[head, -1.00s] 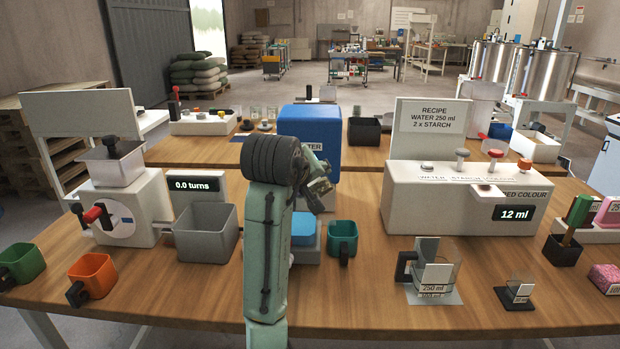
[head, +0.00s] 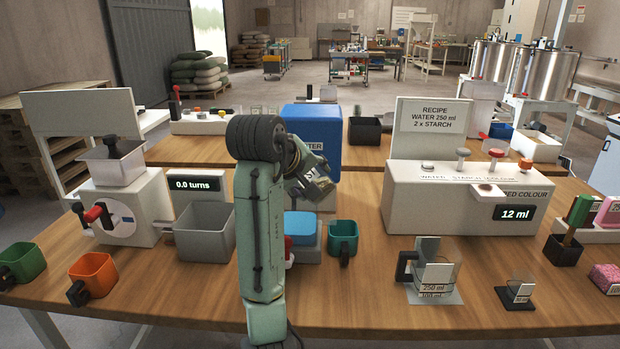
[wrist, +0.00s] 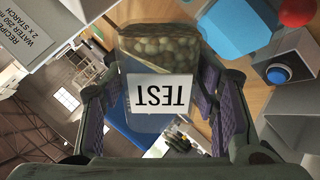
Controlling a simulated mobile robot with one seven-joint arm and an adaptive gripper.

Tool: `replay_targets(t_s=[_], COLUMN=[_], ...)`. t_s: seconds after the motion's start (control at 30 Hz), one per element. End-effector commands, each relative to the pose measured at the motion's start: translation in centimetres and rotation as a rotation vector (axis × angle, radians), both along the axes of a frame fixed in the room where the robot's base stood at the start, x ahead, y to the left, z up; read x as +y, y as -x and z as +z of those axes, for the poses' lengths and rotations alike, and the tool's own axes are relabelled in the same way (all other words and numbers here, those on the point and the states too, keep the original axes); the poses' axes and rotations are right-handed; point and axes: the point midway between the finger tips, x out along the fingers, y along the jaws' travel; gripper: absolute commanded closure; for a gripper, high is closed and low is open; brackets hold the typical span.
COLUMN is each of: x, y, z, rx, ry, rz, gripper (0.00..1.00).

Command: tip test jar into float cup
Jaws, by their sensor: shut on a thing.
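My gripper (wrist: 160,120) is shut on the test jar (wrist: 158,88), a clear jar with a white label reading TEST upside down in the wrist view. Pale green beads lie in the jar at the picture's top, with a slanted surface. In the head view my gripper (head: 316,184) is above the bench, just right of my wrist, over the blue-topped box area; the jar is not clearly visible there. No cup bears a readable float label. A teal cup (head: 343,238) stands just below and right of my gripper; an orange cup (head: 94,274) and green cup (head: 22,262) stand left.
A blue-topped box (head: 302,228) is beside the teal cup, partly behind my arm. A grey bin (head: 205,232) stands left, a white dispenser (head: 455,205) right. A clear beaker (head: 434,277) stands at front right. The bench front between arm and beaker is clear.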

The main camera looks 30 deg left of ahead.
Motion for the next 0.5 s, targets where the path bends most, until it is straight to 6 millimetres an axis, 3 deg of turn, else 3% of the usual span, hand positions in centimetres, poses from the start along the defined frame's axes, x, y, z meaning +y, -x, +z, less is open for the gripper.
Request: replay_targets(t_s=[0.5], x=[0.23], y=[-0.08], z=[-0.11], rx=[0.03], ry=[0.105], rz=[0.0], gripper=[1.0])
